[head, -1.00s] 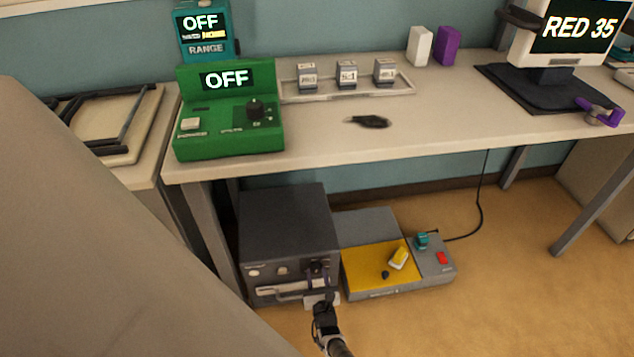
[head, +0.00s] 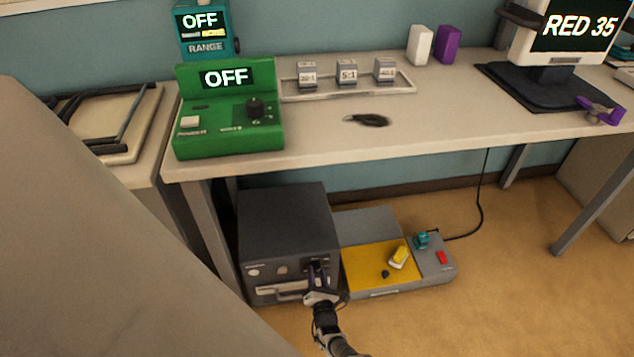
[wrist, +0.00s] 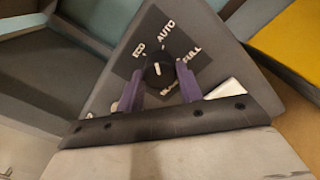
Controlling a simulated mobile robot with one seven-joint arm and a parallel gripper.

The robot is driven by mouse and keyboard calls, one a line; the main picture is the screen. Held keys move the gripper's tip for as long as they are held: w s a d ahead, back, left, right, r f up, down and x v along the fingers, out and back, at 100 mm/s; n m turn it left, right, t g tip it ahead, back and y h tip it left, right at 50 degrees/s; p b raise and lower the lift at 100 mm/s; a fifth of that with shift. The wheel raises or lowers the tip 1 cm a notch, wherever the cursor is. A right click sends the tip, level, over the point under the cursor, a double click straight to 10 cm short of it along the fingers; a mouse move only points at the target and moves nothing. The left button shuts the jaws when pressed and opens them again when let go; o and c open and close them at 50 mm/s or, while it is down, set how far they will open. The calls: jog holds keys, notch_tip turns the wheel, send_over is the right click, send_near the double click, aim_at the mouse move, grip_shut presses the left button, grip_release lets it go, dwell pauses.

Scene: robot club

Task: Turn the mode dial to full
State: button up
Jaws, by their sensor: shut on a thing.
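The mode dial (wrist: 159,72) is a round black knob with a white mark, on a dark plate lettered ECO, AUTO and FULL; a fourth label is partly hidden. The white mark runs roughly up and down in the wrist view, and I cannot tell surely which label it points at. The dial is on the front of a dark grey box unit (head: 288,225) on the floor under the bench. My gripper (wrist: 160,84) has one purple finger on each side of the dial and is shut on it. It also shows in the head view (head: 317,271), at the unit's front right.
A grey and yellow device (head: 372,268) with a yellow switch, a teal knob and a red button stands just right of the unit. The bench (head: 330,140) overhangs from behind. Open floor (head: 480,315) lies to the front right.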

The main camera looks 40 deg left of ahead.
jog(key=m, duration=0.4)
jog(key=shift+m+b, duration=0.3)
jog(key=shift+b, duration=0.1)
jog(key=m+b, duration=0.1)
jog(key=m, duration=0.2)
jog(key=shift+f+m, duration=0.1)
jog(key=shift+m, duration=0.2)
jog(key=m+b, duration=0.3)
jog(key=m, duration=0.2)
jog(key=shift+m+b, duration=0.9)
jog(key=shift+m, duration=0.8)
jog(key=o, duration=1)
